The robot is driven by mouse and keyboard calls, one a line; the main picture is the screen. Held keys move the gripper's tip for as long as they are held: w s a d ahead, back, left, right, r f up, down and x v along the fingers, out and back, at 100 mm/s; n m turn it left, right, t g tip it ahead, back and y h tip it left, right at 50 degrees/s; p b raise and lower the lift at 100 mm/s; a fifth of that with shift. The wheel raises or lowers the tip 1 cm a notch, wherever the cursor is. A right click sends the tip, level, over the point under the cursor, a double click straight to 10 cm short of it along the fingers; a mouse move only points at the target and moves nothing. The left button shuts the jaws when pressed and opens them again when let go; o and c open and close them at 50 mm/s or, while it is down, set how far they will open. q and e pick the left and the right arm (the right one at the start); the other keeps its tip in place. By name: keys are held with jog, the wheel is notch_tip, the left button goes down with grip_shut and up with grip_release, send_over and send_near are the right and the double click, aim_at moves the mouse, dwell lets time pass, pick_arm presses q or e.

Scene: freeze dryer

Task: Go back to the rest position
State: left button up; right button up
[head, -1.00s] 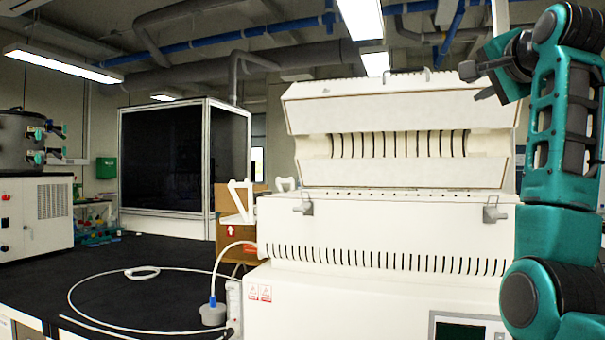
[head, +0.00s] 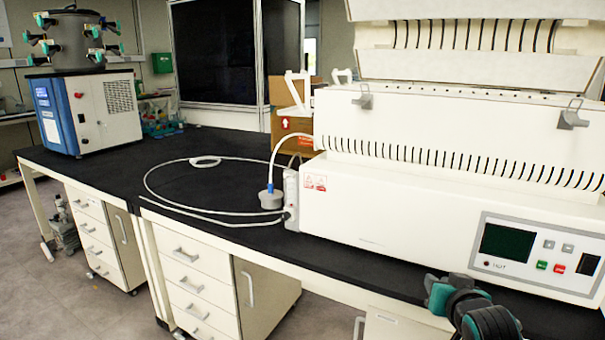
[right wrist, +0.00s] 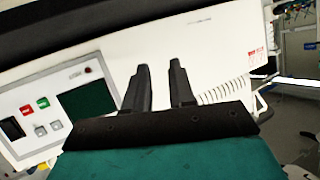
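My right gripper (right wrist: 160,68) shows in the right wrist view with its two black fingers apart and nothing between them. It is in front of the white furnace, whose control panel (right wrist: 62,110) lies to the left in that view. In the head view, teal and black parts of my right arm (head: 472,312) show at the bottom right, low before the bench's front edge; the fingers cannot be made out there. The white furnace (head: 400,212) stands on the bench with its lid (head: 480,70) raised. My left gripper is not in view.
The black bench top (head: 130,160) runs left from the furnace and is mostly clear. A white hose (head: 180,207) loops across it. The freeze dryer (head: 88,112) with its grey chamber stands at the far left. Drawer cabinets (head: 195,282) are below the bench.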

jog(key=s+a+f+n+g+y, duration=0.1)
jog(key=s+a+f, duration=0.2)
jog(key=s+f, duration=0.3)
jog(key=s+a+f+n+g+y+p, duration=0.1)
jog(key=s+f, duration=0.5)
jog(key=s, duration=0.6)
jog(key=s+a+f+n+y, duration=0.1)
jog(key=s+a+f+n, duration=0.2)
jog(key=s+a+f, duration=0.3)
jog(key=s, duration=0.3)
jog(key=shift+s+g, duration=0.4)
